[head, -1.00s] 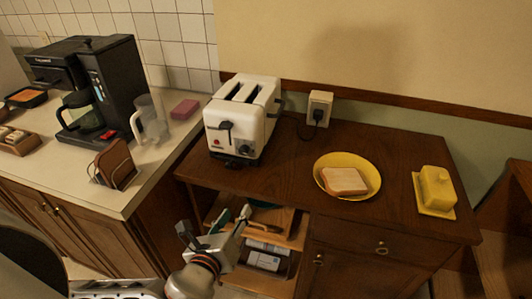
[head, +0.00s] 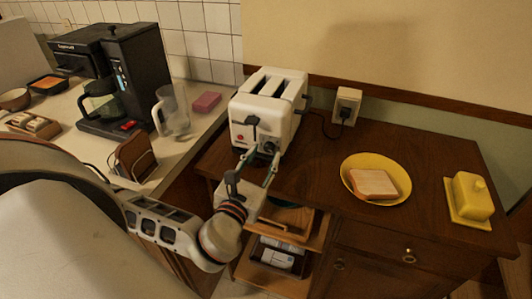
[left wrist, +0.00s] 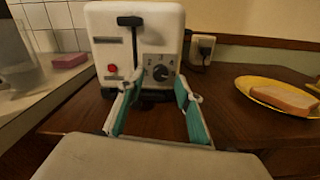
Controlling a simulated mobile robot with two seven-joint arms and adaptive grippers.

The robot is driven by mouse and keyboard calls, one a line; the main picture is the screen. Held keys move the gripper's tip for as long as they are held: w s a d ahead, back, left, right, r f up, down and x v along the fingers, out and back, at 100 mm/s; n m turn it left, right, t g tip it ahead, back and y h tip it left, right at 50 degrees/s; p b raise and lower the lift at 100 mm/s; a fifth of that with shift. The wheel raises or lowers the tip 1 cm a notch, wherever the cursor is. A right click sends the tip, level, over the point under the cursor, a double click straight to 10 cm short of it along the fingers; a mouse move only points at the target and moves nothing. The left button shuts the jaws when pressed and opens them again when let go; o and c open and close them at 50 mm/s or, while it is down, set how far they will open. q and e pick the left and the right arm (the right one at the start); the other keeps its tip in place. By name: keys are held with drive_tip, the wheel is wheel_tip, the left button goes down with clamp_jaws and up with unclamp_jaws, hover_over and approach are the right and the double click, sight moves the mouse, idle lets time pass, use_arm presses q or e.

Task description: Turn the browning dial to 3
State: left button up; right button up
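The white toaster (head: 268,105) stands on the brown wooden counter, its front facing me. The browning dial (left wrist: 160,73) is a dark round knob low on the right of that front, with small marks around it; its setting is too small to read. In the head view the dial (head: 268,147) shows just behind the fingertips. My left gripper (head: 258,162) is open, its fingers pointing at the toaster's front. In the left wrist view my left gripper (left wrist: 158,90) has its two teal-padded fingers apart, on either side of the dial; contact is unclear. My right gripper is out of view.
A black lever (left wrist: 130,21) and a red button (left wrist: 112,69) are on the toaster's front. A yellow plate with bread (head: 375,183) and a yellow butter dish (head: 471,196) are to the right. A wall outlet with cord (head: 346,107) is behind. A coffee maker (head: 112,80) stands left.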

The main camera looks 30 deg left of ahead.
use_arm(q)
drive_tip(key=shift+x, duration=0.95)
clamp_jaws()
